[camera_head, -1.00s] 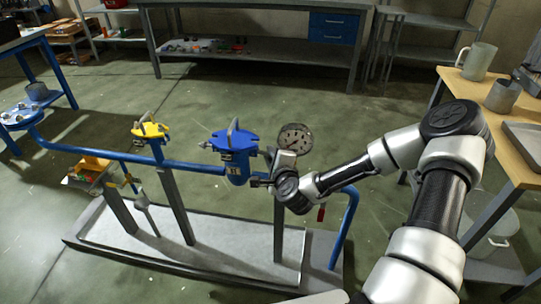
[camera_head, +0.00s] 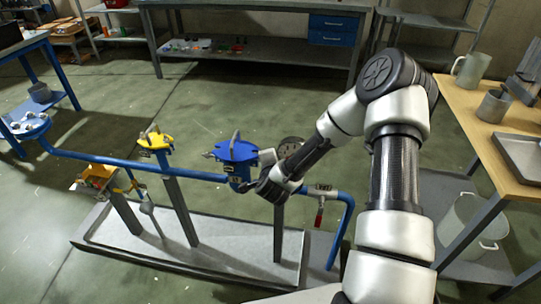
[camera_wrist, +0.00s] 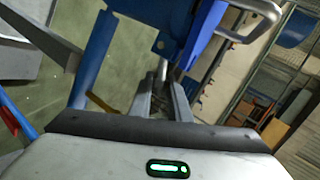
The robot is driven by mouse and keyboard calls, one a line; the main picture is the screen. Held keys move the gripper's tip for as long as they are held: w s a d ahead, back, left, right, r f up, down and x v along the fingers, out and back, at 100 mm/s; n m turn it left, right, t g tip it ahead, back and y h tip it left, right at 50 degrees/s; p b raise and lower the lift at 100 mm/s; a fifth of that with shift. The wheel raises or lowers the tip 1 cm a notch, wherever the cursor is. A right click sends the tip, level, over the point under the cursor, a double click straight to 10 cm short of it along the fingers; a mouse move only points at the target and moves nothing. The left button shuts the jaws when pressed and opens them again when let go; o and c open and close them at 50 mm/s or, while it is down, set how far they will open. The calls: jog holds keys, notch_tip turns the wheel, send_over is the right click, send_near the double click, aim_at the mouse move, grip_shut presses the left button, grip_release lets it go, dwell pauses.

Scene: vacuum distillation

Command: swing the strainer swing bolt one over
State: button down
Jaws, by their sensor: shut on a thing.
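The blue strainer (camera_head: 238,172) with its flat blue lid and an upright handle sits on the blue pipe in the head view. Its lid (camera_wrist: 203,35) shows close up in the wrist view. My gripper (camera_wrist: 161,92) is beside the lid, with its two grey fingers shut on a thin metal rod, which looks like a strainer swing bolt (camera_wrist: 162,70). Only a short length of the rod shows above the fingers. In the head view my wrist is at the right side of the strainer and hides the fingers and the bolt.
A pressure gauge (camera_head: 291,146) stands just behind my wrist. A yellow-lidded fitting (camera_head: 155,141) is on the pipe to the left, and a red valve handle (camera_head: 319,217) hangs to the right. A wooden-topped table (camera_head: 475,140) stands at the right.

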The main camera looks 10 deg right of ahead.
jog(key=shift+w+a+r+n+g+h+p, duration=0.1)
jog(key=shift+a+r+n+g+h+p, duration=0.2)
jog(key=shift+r+n+h+p, duration=0.3)
jog(key=shift+w+a+r+n+g+h+p, duration=0.1)
jog(key=shift+a+r+n+g+h+p, duration=0.1)
jog(key=shift+r+n+g+h+p, duration=0.3)
jog(key=shift+f+n, duration=0.15)
jog(key=shift+n, duration=0.15)
jog(key=c, duration=1.9)
grip_release()
